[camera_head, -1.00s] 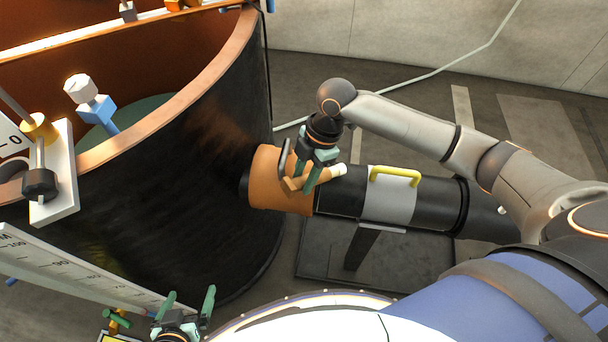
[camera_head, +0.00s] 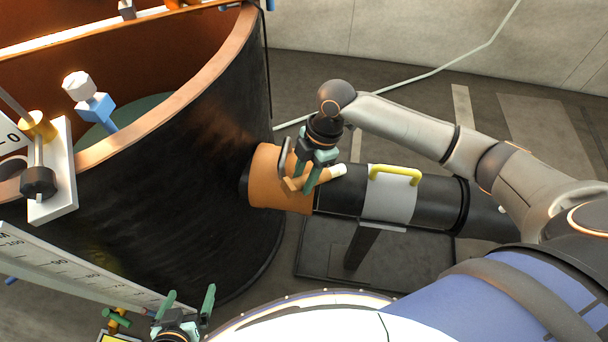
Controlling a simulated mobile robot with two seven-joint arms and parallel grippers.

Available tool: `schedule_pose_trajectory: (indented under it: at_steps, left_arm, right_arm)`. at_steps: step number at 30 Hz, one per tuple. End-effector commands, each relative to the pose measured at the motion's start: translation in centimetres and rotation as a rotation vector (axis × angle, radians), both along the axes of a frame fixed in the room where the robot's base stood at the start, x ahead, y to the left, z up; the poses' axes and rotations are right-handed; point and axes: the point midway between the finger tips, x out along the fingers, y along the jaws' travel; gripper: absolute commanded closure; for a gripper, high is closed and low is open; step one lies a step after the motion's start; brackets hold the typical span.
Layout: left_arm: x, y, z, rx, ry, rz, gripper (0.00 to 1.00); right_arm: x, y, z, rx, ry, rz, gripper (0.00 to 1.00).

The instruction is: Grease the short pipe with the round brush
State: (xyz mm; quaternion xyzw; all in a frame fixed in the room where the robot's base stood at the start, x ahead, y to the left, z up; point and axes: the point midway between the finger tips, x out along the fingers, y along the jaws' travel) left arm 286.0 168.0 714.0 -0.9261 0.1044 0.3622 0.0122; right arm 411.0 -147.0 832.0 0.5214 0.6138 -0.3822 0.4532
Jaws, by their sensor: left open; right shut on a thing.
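My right gripper (camera_head: 308,180) is shut on a small tan tool with a white tip (camera_head: 337,171), which I take to be the round brush. It is held at the right end of an orange sleeve (camera_head: 268,180); I cannot tell whether it touches. The sleeve joins the dark tank wall to a black pipe (camera_head: 437,205) with a grey band and yellow handle. Which part is the short pipe is not clear. My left gripper (camera_head: 187,304) is open and empty at the bottom edge, its green fingers apart.
A large round tank (camera_head: 150,215) with a copper-coloured rim fills the left. A white ruler-like scale (camera_head: 80,270) runs along its front. A dark stand (camera_head: 375,245) is under the pipe.

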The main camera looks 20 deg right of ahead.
Motion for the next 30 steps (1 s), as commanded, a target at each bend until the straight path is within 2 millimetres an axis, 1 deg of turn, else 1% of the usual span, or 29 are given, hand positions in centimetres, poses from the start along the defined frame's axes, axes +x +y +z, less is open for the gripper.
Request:
schedule_pose_trajectory:
  at_steps: [15, 30]
  left_arm:
    - [0.01, 0.0, 0.77, 0.0, 0.0, 0.0, 0.0]
    - [0.01, 0.01, 0.94, 0.0, 0.0, 0.0, 0.0]
  right_arm:
    - [0.25, 0.07, 0.16, 0.0, 0.0, 0.001, 1.0]
    - [0.23, 0.05, 0.13, 0.0, 0.0, 0.0, 1.0]
